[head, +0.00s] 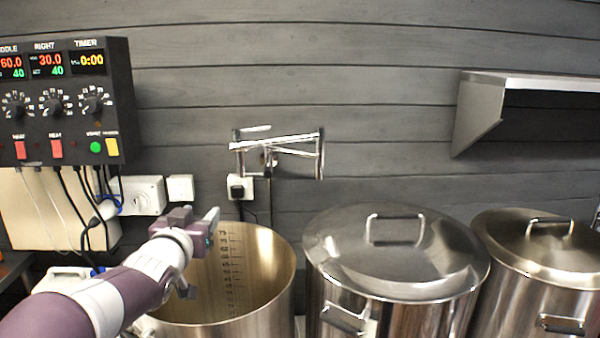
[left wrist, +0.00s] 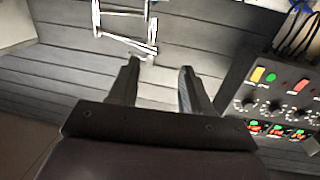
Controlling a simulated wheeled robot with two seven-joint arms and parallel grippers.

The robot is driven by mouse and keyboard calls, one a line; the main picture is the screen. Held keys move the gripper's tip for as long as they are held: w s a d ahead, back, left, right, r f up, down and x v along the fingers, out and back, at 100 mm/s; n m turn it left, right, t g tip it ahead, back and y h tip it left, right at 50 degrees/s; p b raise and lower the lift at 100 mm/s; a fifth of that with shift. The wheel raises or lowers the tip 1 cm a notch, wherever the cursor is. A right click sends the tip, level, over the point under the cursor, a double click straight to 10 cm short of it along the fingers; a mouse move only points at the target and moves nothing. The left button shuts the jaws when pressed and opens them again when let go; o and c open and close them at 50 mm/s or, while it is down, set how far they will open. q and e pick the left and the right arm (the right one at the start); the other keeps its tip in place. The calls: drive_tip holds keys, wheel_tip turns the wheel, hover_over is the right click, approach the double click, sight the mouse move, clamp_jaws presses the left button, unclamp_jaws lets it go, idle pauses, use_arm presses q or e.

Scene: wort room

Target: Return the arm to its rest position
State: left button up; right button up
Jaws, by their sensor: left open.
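My left arm comes in from the lower left in the head view. Its gripper (head: 212,226) is over the left rim of the open steel pot (head: 262,290), in front of the wall. In the left wrist view the two fingers of the left gripper (left wrist: 158,80) stand apart with nothing between them. Whether the gripper touches the pot cannot be told. My right gripper is not in view.
A black control box (head: 70,110) with dials hangs on the wall at left. Two lidded steel pots stand at right, the nearer (head: 395,265) and the farther (head: 540,250). A metal wall bracket (head: 275,145) and a steel shelf (head: 530,82) are above.

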use_arm(q)
drive_tip(key=s+a+f+n+g+y, duration=0.1)
drive_tip(key=s+f+g, duration=0.35)
drive_tip(key=f, duration=0.45)
drive_tip(key=s+a+f+g+y, duration=0.1)
drive_tip(key=s+f+g, duration=0.35)
drive_tip(key=f, duration=0.55)
drive_tip(key=s+d+f+g, duration=0.1)
drive_tip(key=s+f+g, duration=0.2)
drive_tip(key=s, duration=0.6)
drive_tip(key=s+d+f+g, duration=0.2)
drive_tip(key=s+f+g, duration=0.2)
drive_tip(key=s+f, duration=0.4)
drive_tip(key=shift+s+h, duration=0.4)
drive_tip(key=shift+s, duration=0.55)
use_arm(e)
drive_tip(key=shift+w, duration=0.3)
use_arm(q)
drive_tip(key=shift+w+f, duration=0.1)
drive_tip(key=shift+w, duration=0.05)
